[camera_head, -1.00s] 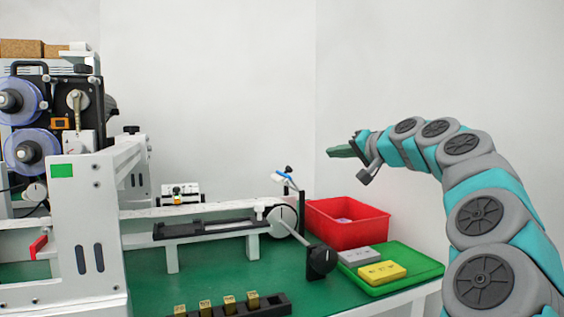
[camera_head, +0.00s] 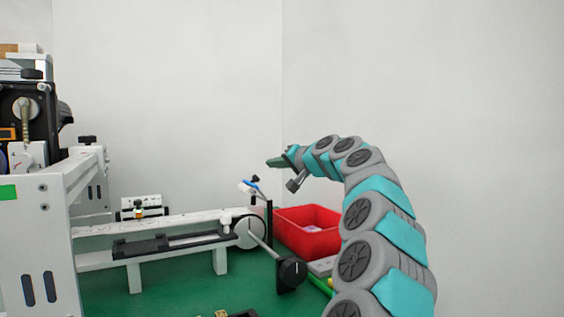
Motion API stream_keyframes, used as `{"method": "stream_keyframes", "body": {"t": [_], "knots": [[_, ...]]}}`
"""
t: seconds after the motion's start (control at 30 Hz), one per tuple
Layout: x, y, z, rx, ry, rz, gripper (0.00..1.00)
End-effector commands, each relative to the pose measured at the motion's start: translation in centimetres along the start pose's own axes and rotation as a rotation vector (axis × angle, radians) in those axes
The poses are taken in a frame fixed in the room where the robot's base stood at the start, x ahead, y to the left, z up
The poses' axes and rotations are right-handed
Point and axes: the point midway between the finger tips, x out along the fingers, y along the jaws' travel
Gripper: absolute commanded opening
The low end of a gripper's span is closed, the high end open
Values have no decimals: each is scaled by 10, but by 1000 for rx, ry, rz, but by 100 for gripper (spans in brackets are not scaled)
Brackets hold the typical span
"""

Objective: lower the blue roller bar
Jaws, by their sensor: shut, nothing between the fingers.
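The blue roller bar (camera_head: 249,186) is a small blue and white piece, tilted, at the far right end of the white rail of the machine. It sits beside a dark upright post with a black knob (camera_head: 255,178) at its top. My gripper (camera_head: 272,163) is shut and empty. In the picture it is up and right of the bar, apart from it, and points left. How far it is from the bar in depth I cannot tell.
A red bin (camera_head: 308,238) stands right of the rail. A round disc (camera_head: 251,232) and a black-knobbed lever (camera_head: 291,271) stick out below the bar. The white machine frame (camera_head: 40,240) fills the left. The air above the rail is clear.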

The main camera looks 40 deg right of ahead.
Motion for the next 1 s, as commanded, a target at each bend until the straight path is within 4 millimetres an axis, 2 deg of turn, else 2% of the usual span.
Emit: {"method": "stream_keyframes", "body": {"t": [0.5,1.0], "knots": [[5,-1,31,0,2,-1,0],[7,-1,36,-1,2,-1,0]]}}
